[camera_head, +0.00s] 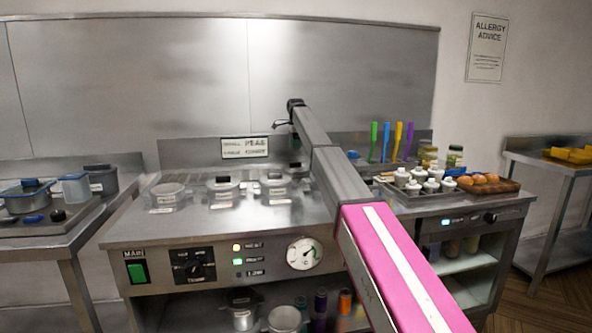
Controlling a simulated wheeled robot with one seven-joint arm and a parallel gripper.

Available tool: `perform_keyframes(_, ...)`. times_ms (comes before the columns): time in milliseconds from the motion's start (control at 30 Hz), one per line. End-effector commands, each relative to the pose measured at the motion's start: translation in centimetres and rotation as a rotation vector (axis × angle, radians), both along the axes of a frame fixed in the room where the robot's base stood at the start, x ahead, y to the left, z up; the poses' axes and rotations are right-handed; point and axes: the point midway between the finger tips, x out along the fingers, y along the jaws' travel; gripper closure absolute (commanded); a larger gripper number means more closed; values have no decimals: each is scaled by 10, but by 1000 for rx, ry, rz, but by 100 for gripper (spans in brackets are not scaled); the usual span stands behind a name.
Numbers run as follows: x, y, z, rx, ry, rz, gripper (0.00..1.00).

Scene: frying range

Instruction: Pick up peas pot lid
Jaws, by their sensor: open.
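Several small pots stand on the steel worktop. A pot at the left (167,196) shows no dark knob. The middle pot (223,190) and the pot right of it (274,190) have lids with dark knobs. Their labels are too small to read, so I cannot tell which is the peas pot. A wall sign (244,148) seems to read "PEAS" in its upper line. My arm reaches over the worktop from the lower right. My gripper (281,124) shows small and dark at its far end, above and behind the pots, open and apart from the lids.
The front of the worktop (215,227) is clear. At right are white-topped jars (414,187), a tray of brown round items (485,180) and upright coloured handles (386,142). A steel backsplash rises behind.

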Motion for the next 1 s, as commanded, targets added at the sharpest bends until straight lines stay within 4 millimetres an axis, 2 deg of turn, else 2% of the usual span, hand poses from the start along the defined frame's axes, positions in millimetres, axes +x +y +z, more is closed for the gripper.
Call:
perform_keyframes(100, -1, 0, -19, 0, 0, 0, 52)
perform_keyframes(367, -3, 0, -36, 0, 0, 0, 52)
perform_keyframes(667, -8, 1, -75, 0, 0, 0, 52)
perform_keyframes(933, -7, 1, -80, 0, -1, 0, 52)
perform_keyframes(967, -7, 1, -80, 0, -1, 0, 59)
perform_keyframes(1000, -7, 1, -80, 0, -1, 0, 72)
